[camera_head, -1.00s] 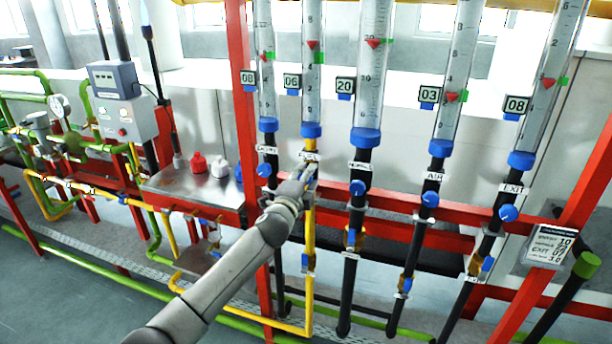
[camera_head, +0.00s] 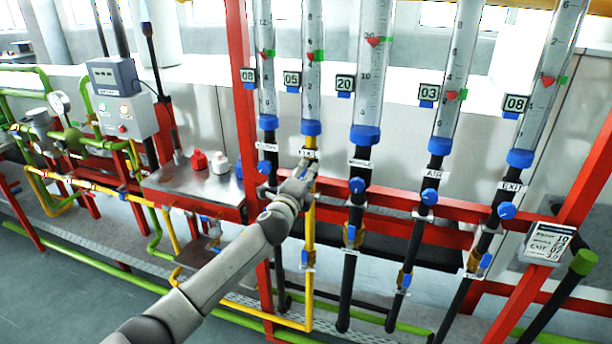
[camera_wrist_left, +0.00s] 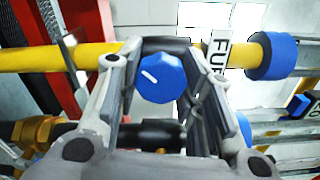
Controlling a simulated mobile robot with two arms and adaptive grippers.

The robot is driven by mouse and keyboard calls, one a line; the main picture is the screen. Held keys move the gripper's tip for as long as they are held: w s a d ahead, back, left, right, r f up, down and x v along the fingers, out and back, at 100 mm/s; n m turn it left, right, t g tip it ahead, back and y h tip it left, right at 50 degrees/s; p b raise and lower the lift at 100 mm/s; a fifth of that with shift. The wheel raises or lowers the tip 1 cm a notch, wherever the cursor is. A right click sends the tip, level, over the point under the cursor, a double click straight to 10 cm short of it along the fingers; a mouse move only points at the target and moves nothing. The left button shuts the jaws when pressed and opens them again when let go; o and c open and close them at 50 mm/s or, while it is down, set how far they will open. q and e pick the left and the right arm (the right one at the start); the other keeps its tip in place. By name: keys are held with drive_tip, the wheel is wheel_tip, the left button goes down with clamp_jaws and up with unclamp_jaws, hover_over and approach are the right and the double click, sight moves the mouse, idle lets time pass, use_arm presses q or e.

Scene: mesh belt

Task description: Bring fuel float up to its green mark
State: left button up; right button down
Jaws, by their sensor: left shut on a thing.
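The fuel tube (camera_head: 312,85) is the second from the left, above the yellow pipe (camera_head: 309,236). Its red float (camera_head: 310,56) is about level with the green mark (camera_head: 320,56), and its small display (camera_head: 292,78) reads 05. My left gripper (camera_head: 306,172) is at the valve below this tube. In the left wrist view, its fingers (camera_wrist_left: 165,92) are shut around the blue valve knob (camera_wrist_left: 161,78), which has a white line on its face. The FUEL label (camera_wrist_left: 220,50) is beside it on the yellow pipe. The knob is hidden in the head view. My right gripper is not in view.
Neighbouring tubes stand close on both sides, with blue knobs at the left (camera_head: 264,167) and right (camera_head: 357,185). Red frame bars (camera_head: 390,203) cross behind the pipes. A metal bench (camera_head: 195,184) with small bottles is at the left.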

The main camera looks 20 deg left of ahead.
use_arm(q)
drive_tip(key=o, duration=1)
drive_tip(key=shift+o, duration=0.2)
drive_tip(key=s, duration=1.2)
drive_tip(key=shift+a, duration=0.15)
